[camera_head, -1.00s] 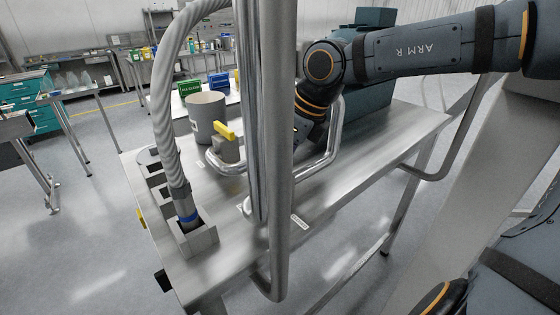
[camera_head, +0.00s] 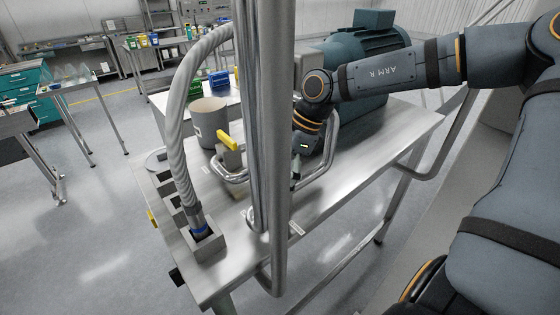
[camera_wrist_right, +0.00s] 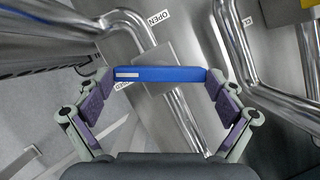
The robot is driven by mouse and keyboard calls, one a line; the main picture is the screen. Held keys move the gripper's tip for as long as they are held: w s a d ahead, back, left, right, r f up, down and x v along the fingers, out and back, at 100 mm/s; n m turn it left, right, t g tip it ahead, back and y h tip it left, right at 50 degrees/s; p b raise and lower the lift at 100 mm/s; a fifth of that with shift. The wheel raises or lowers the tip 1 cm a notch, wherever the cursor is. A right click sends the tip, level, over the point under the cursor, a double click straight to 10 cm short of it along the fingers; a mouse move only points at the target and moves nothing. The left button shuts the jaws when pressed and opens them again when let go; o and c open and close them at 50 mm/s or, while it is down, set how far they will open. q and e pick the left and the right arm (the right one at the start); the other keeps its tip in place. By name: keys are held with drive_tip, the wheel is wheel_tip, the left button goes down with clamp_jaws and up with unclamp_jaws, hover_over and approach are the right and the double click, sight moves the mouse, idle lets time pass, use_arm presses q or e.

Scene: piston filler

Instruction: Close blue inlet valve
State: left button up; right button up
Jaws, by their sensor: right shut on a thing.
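The blue inlet valve handle (camera_wrist_right: 160,74) shows in the right wrist view as a flat blue bar lying crosswise over a grey valve block (camera_wrist_right: 140,55) on a steel pipe. My right gripper (camera_wrist_right: 159,80) has its purple-padded fingers on the two ends of the bar. An OPEN label (camera_wrist_right: 158,18) lies beyond the bar, and another label (camera_wrist_right: 122,86) is partly covered near its left end. In the head view my right gripper (camera_head: 297,178) is beside the upright steel post, which hides the blue handle. My left gripper is not in view.
The upright steel post (camera_head: 278,200) stands in front of my right gripper. A yellow valve handle (camera_head: 226,141), a grey pot (camera_head: 209,117) and a ribbed hose (camera_head: 177,140) are to the left. A large teal motor (camera_head: 375,65) stands behind on the steel table (camera_head: 335,185).

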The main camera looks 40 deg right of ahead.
drive_tip(key=n+g+p, duration=0.1)
drive_tip(key=n, duration=0.1)
drive_tip(key=shift+n, duration=0.3)
drive_tip(key=shift+f+n+g+p, duration=0.1)
drive_tip(key=shift+n+g+p, duration=0.5)
drive_tip(key=shift+n+p, duration=0.65)
drive_tip(key=shift+w+n, duration=0.1)
drive_tip(key=shift+n, duration=0.25)
drive_tip(key=o, duration=0.8)
